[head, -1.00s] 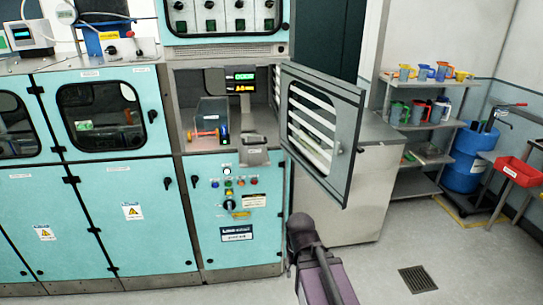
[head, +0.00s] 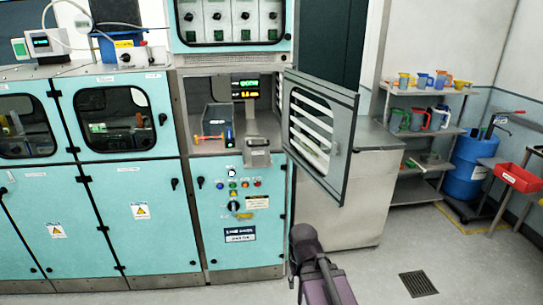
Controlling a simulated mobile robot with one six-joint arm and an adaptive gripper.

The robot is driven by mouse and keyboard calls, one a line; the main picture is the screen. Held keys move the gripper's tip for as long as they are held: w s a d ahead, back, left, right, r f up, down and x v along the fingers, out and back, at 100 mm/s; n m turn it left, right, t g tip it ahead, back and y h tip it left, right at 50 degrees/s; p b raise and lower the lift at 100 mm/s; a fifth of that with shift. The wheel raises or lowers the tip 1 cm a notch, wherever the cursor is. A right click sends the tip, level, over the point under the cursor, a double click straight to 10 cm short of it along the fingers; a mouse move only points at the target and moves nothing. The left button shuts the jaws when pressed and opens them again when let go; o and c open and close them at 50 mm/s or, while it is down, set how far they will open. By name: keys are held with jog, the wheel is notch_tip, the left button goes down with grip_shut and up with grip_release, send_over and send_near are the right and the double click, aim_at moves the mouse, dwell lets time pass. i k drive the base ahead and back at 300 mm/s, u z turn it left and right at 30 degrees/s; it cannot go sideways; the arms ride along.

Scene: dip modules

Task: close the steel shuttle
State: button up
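I cannot tell for certain which part is the steel shuttle. A small grey steel piece (head: 257,151) sits at the front lip of the open bay, in the middle of the turquoise machine. Beside it on the left, inside the bay, stands a dark grey box (head: 222,117) with a red-ended rod in front. The bay's grey-framed window door (head: 345,162) stands swung open to the right. Part of my arm shows at the bottom centre, below the door and apart from the machine. My gripper's fingers are not in view.
A control panel (head: 240,205) with knobs and buttons is below the bay. A steel cabinet (head: 365,195) stands behind the open door. Shelves with jugs (head: 420,135), a blue drum (head: 468,165) and a red bin (head: 519,178) are at right. The floor (head: 385,265) is clear around a drain.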

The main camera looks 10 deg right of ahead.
aim_at(256, 154)
jog(key=u, duration=0.15)
jog(key=i, duration=0.95)
jog(key=z, duration=0.1)
